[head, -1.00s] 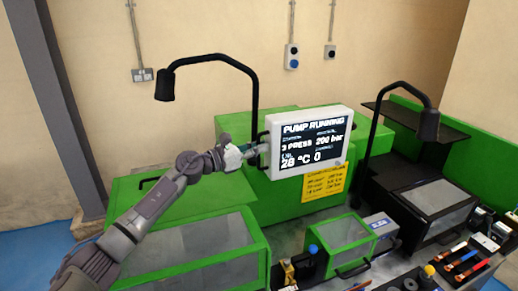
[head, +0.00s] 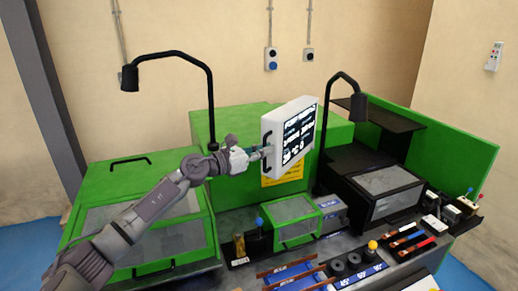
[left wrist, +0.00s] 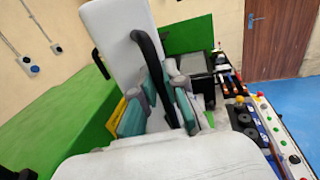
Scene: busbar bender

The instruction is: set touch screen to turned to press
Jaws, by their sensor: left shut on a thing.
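The touch screen (head: 298,140) is a white panel with a dark display, standing in front of the green machine. It is turned so that its display faces right in the head view, seen at a slant. My left gripper (head: 262,153) is at the black handle on its left side edge. In the left wrist view the gripper (left wrist: 172,105) has its teal-padded fingers on both sides of the black handle (left wrist: 152,58), shut on it. The white back of the screen (left wrist: 118,35) shows there, without the display. My right gripper is not in view.
Black lamps on bent arms stand left (head: 130,78) and right (head: 358,106) of the screen. A yellow label (head: 283,176) is on the machine below it. Busbars, knobs and a small green guard (head: 296,215) fill the bench in front.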

